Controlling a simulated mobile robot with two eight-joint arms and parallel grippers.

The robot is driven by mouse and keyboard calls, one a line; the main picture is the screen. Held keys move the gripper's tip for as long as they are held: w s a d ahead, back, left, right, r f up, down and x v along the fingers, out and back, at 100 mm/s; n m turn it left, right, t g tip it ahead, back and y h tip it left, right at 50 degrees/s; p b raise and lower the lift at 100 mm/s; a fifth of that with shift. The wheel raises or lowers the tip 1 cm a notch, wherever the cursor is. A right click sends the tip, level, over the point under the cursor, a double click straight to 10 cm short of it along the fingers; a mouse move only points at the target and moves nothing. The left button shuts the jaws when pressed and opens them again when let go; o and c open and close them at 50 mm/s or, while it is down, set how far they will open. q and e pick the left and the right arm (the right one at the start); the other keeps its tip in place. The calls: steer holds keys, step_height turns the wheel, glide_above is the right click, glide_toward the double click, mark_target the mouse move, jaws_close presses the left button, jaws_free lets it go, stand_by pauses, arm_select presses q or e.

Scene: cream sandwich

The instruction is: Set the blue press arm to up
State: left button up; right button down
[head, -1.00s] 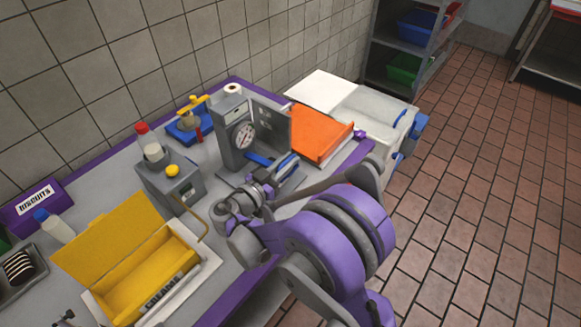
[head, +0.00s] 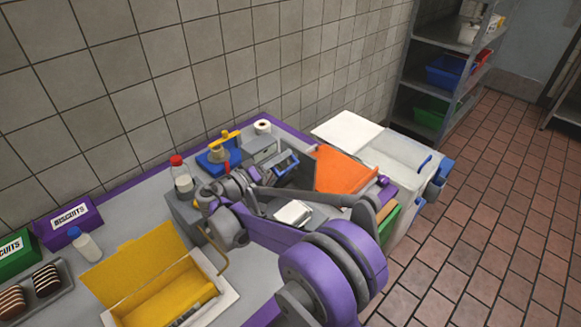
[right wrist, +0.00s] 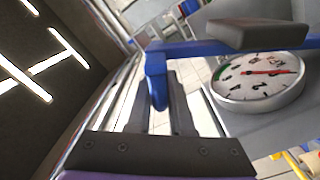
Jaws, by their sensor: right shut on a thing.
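The blue press arm (right wrist: 215,47) crosses the upper part of the right wrist view, and its short blue end piece sits between my fingers. My right gripper (right wrist: 157,92) is shut on that end. In the head view my right gripper (head: 284,163) is at the grey press (head: 262,148), which my arm partly covers. The press's round gauge (right wrist: 258,85) shows in the right wrist view, with a red needle; in the head view it is hidden. The exact tilt of the press arm is hard to tell. My left gripper is out of view.
A red-capped bottle (head: 182,177) and a blue stand with a yellow handle (head: 222,150) are left of the press. An orange board (head: 342,172) lies to its right. A yellow box (head: 150,277) is open at the front. A tiled wall (head: 230,60) stands behind.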

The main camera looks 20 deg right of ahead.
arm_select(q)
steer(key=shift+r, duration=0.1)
arm_select(e)
steer(key=shift+w+a+r+n, duration=0.1)
steer(key=shift+w+a+n, duration=0.15)
steer(key=shift+w+n, duration=0.3)
steer(key=shift+w+a+r+n, duration=0.1)
steer(key=shift+w+a+n, duration=0.2)
steer(key=shift+w, duration=0.45)
steer(key=c, duration=0.8)
jaws_free()
steer(key=shift+c, duration=0.2)
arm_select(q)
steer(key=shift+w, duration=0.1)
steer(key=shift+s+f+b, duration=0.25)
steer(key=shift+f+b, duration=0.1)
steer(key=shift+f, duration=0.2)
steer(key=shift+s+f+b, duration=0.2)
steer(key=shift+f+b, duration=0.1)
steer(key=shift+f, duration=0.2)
arm_select(e)
steer(key=v, duration=1)
steer(key=shift+s+a, duration=0.15)
steer(key=shift+a, duration=0.2)
steer(key=shift+f, duration=0.1)
